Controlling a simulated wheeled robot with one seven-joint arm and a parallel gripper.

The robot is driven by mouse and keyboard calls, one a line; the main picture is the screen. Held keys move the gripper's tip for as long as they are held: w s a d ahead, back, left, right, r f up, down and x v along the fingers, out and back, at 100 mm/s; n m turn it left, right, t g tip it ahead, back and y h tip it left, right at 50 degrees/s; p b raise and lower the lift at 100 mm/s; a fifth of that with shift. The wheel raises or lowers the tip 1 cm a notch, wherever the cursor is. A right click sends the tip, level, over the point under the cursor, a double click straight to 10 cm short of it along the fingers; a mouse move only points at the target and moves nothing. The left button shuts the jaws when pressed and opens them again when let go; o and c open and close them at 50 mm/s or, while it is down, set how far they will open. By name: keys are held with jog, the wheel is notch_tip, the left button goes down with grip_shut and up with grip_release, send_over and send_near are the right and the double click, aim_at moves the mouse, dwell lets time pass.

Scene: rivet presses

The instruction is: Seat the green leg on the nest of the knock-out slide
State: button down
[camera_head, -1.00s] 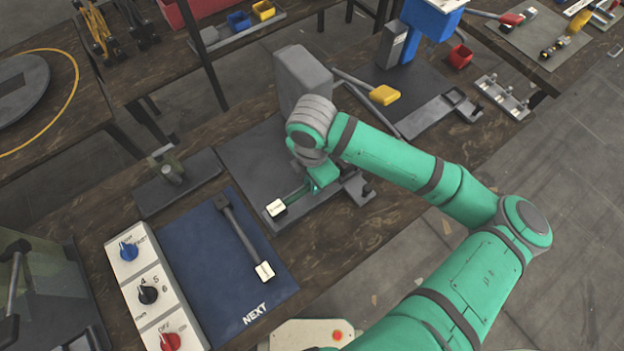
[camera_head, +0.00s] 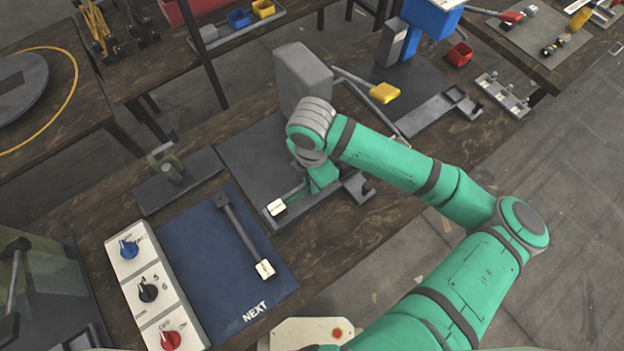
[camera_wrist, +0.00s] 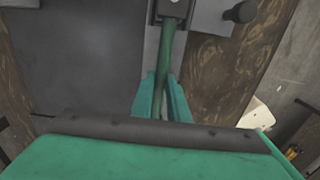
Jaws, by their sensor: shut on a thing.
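The green leg (camera_wrist: 166,52) is a thin rod, with a pale tag (camera_head: 277,207) at its outer end in the head view. My gripper (camera_wrist: 160,84) is shut on the leg; its fingers lie on both sides of the rod. The leg's far end meets the dark block of the nest (camera_wrist: 172,8) at the top of the wrist view. I cannot tell whether it sits down in the nest or just above it. The knock-out slide (camera_head: 356,188) lies along the press's front edge, partly hidden by my gripper in the head view.
The grey press (camera_head: 302,78) stands behind my wrist. A blue mat (camera_head: 190,262) with another tagged dark rod (camera_head: 240,232) lies at left, beside a panel of knobs (camera_head: 148,292). A second press with a yellow-handled lever (camera_head: 384,93) stands at right.

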jog(key=c, duration=1.6)
grip_release()
jog(key=shift+c, duration=0.2)
notch_tip(320, 180, up, 11)
jog(key=shift+f, duration=0.15)
